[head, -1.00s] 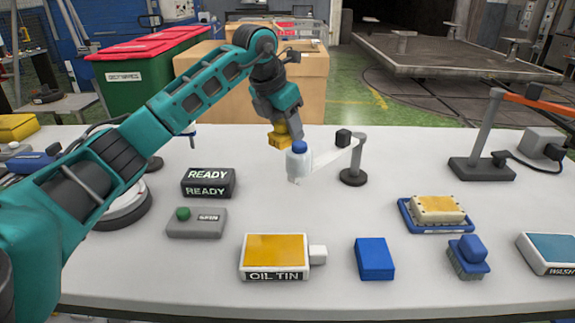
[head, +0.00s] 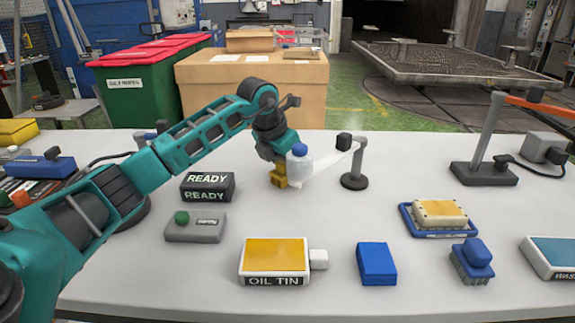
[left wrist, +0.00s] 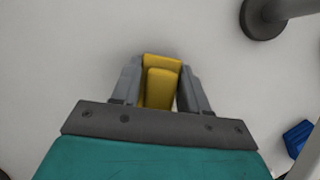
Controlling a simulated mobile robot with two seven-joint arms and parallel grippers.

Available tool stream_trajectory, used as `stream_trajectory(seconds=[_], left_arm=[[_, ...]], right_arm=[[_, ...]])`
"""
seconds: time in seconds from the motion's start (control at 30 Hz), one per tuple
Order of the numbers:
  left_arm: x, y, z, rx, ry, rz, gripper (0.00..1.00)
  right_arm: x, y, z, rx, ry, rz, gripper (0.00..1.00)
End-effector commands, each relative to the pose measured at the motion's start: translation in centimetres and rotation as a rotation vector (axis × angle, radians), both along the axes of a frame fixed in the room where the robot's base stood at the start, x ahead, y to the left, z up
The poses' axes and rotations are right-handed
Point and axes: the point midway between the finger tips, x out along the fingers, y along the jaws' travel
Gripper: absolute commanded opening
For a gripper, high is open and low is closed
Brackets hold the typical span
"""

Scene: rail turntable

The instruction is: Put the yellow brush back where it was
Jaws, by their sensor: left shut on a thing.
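The yellow brush (head: 279,180) is in my left gripper (head: 276,167), at the back middle of the white table in the head view. In the left wrist view the yellow brush (left wrist: 161,84) sits between the two grey fingers of my left gripper (left wrist: 160,92), which are shut on it. The brush is low, at or just above the table top; I cannot tell if it touches. Its underside is hidden. My right gripper is not in view.
READY box (head: 207,187), grey button box (head: 195,226), oil tin (head: 274,262), blue block (head: 376,264), blue brush (head: 472,261) and sponge tray (head: 439,219) stand nearer.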

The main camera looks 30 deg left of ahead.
Motion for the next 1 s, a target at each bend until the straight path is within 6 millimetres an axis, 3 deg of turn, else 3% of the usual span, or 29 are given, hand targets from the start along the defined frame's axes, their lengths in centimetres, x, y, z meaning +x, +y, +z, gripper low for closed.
stream_trajectory(seconds=[0.3,0.57,0.77,1.0], left_arm=[[0.0,0.0,-0.1,0.000,0.001,0.001,0.70],[0.0,0.0,0.1,0.000,0.001,0.001,0.70],[-0.9,0.3,2.6,0.001,-0.002,0.002,0.70],[-2.9,0.8,7.5,0.002,-0.003,0.002,0.70]], right_arm=[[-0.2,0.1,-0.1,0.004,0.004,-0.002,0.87],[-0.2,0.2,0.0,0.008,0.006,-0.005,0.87],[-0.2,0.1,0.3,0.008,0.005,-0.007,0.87],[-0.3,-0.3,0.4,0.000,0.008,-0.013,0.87]])
